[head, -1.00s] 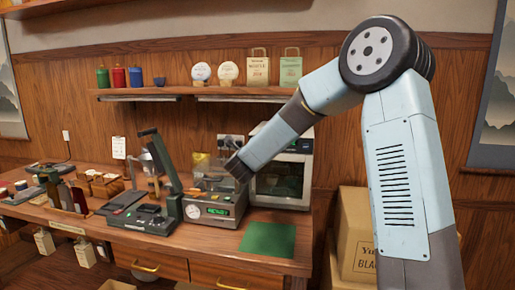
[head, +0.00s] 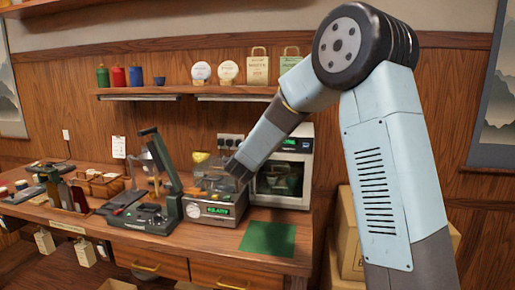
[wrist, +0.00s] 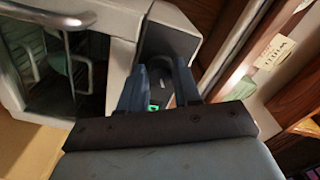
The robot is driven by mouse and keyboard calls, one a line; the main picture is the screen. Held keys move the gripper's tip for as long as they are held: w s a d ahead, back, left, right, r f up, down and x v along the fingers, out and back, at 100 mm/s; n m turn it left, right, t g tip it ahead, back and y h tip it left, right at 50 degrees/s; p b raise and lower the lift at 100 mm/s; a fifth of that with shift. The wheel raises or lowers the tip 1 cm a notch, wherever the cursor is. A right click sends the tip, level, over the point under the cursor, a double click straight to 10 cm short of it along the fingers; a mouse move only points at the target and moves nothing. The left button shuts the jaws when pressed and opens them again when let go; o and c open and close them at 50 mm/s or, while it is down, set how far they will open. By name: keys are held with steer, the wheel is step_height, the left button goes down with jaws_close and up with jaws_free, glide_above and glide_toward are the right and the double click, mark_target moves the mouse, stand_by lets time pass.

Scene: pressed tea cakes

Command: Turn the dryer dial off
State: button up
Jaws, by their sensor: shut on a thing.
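The dryer (head: 298,200) is a pale, oven-like box with a glass door and a small green display in the dark strip along its top. It stands at the right end of the counter. In the wrist view its pale frame (wrist: 122,62) and glass door with a metal handle fill the left. My gripper (wrist: 158,88) has its two blue fingers against the dark control panel (wrist: 168,40), closed on the dryer dial. The dial is mostly hidden between the fingers, so its setting cannot be read.
A grey machine with a green display (head: 215,211) stands just left of the dryer, and a dark lever press (head: 150,217) beyond it. A green mat (head: 268,239) lies on the counter in front. Cardboard boxes (head: 348,235) stand on the right. A shelf (head: 180,92) runs above.

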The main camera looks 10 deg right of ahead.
steer(key=n, duration=1.2)
steer(key=shift+s+d+f, duration=0.15)
steer(key=shift+f, duration=0.2)
steer(key=shift+n, duration=0.3)
steer(key=shift+r, duration=0.1)
steer(key=o, duration=1)
steer(key=v, duration=1.3)
steer(key=shift+s, duration=0.25)
steer(key=shift+r, duration=0.1)
